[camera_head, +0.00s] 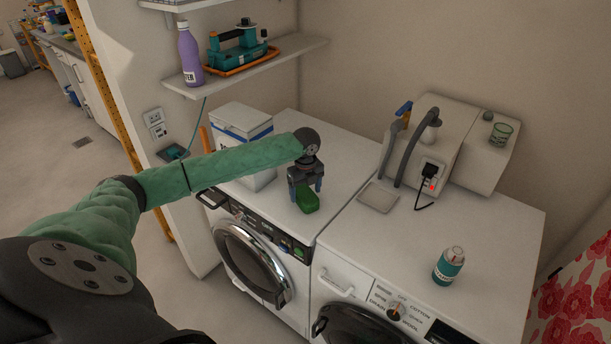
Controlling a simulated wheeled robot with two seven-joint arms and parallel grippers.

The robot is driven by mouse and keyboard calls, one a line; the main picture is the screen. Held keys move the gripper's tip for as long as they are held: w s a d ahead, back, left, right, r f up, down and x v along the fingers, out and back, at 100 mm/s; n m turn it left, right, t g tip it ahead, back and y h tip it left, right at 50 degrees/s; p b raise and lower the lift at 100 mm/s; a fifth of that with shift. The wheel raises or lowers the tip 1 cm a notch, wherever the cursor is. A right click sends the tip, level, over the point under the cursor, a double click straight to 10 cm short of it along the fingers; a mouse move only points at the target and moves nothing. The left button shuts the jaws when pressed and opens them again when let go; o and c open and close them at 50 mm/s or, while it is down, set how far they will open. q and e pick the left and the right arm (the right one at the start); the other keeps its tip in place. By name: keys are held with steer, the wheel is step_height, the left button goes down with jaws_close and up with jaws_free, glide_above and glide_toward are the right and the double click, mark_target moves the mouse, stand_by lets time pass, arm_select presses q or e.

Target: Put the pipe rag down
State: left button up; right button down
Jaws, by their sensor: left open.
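A small green item (307,202), which looks like the pipe rag, is on top of the left washing machine (335,150), near its front edge. My left gripper (306,186) points down right over it, with its fingers spread at the item's far end. I cannot tell whether the fingers touch it. The gripper hides part of the item. My right gripper is not in view.
A white and blue box (240,128) stands left behind my gripper. A shelf (285,52) with a purple bottle (189,55) hangs above.

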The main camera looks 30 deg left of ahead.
mark_target(305, 193)
arm_select(q)
step_height(305, 193, up, 10)
steer(key=b, duration=0.3)
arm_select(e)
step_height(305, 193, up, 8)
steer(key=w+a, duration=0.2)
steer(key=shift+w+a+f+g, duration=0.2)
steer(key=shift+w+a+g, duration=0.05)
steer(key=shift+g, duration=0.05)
